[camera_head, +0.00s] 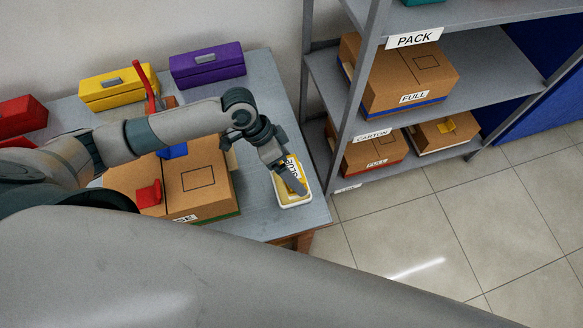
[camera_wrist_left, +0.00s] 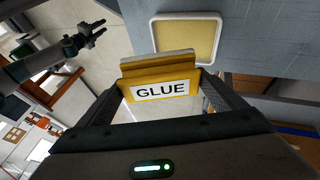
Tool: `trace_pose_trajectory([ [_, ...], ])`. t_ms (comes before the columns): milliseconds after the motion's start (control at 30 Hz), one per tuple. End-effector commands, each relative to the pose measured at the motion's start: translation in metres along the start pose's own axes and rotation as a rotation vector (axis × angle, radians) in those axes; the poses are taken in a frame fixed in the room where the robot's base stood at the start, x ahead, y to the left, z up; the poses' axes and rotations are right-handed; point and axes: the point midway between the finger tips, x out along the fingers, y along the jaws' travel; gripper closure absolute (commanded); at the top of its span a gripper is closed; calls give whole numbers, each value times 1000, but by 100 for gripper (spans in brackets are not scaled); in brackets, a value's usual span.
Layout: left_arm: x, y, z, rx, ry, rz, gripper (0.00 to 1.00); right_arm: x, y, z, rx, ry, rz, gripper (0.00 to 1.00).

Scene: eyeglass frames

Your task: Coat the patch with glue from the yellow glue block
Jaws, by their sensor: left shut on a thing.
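My left gripper (camera_head: 291,178) is shut on the yellow glue block (camera_wrist_left: 161,88), which has a white GLUE label and a pale grey layer along its far edge. A shallow white-rimmed tray or pad (camera_wrist_left: 185,17) with a dull yellow face lies on the grey table beyond the block. In the head view, the same white-rimmed piece (camera_head: 296,205) shows under the gripper at the table's right end. I cannot tell whether the block touches it, or whether its yellow face is the patch. My right gripper (camera_wrist_left: 97,34) shows in the left wrist view, fingers apart and empty.
A brown carton (camera_head: 198,187) stands left of the white-rimmed piece. Yellow (camera_head: 112,88), purple (camera_head: 207,65) and red (camera_head: 20,115) boxes line the table's back.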

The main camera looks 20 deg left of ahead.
Motion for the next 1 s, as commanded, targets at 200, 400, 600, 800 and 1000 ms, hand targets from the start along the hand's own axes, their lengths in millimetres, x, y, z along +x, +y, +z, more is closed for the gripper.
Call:
trace_pose_trajectory([
  [200,-12,5,-5,0,0,0,29,-14,0,-1,0,0,0,69],
  [400,-12,4,-5,0,0,0,29,-13,0,-1,0,0,0,69],
  [600,-12,4,-5,0,0,0,29,-13,0,-1,0,0,0,69],
  [800,-12,4,-5,0,0,0,29,-13,0,-1,0,0,0,69],
  [1000,-10,-6,-7,-5,-2,6,29,-2,-1,-2,1,1,-1,69],
])
